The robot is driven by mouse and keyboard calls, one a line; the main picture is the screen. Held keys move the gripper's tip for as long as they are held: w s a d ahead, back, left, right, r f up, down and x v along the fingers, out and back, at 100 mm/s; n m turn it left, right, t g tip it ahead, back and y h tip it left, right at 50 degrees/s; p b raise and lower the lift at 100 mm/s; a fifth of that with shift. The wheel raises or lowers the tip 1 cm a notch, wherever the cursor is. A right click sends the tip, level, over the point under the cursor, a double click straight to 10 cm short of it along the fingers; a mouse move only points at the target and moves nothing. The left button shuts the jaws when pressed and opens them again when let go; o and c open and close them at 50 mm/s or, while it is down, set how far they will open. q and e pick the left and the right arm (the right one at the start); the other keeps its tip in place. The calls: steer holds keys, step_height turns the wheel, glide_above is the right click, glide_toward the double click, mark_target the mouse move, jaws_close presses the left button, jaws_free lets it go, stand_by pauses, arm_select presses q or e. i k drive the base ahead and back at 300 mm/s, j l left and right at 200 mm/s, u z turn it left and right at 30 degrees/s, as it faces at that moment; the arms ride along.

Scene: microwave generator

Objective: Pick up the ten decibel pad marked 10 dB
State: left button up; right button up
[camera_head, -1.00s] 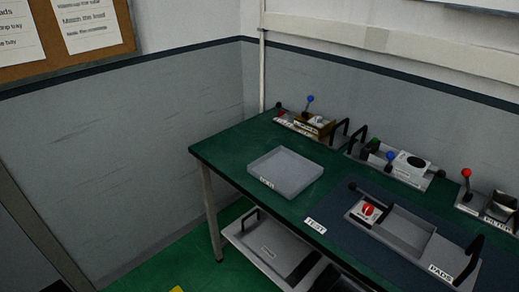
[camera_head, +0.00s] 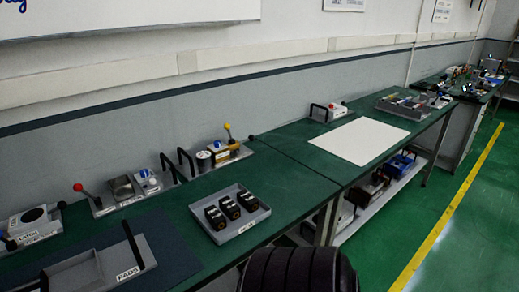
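Three black blocks with small pale markings sit in a row in a grey tray (camera_head: 207,232) on the green bench: a left one (camera_head: 214,216), a middle one (camera_head: 230,206) and a right one (camera_head: 247,200). Their markings are too small to read, so I cannot tell which is marked 10 dB. The tray's front label is also unreadable. Another grey tray labelled PADS (camera_head: 127,275) is partly visible at the lower left, on a dark mat. Neither of my grippers is in view.
Fixtures with a red-knobbed lever (camera_head: 78,188) and a yellow-knobbed lever (camera_head: 228,126) line the back of the bench. A white sheet (camera_head: 360,140) lies further right. A dark ribbed rounded shape covers the bottom centre. Green floor is open at right.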

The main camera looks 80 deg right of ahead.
mark_target(231, 210)
steer(key=z, duration=2.1)
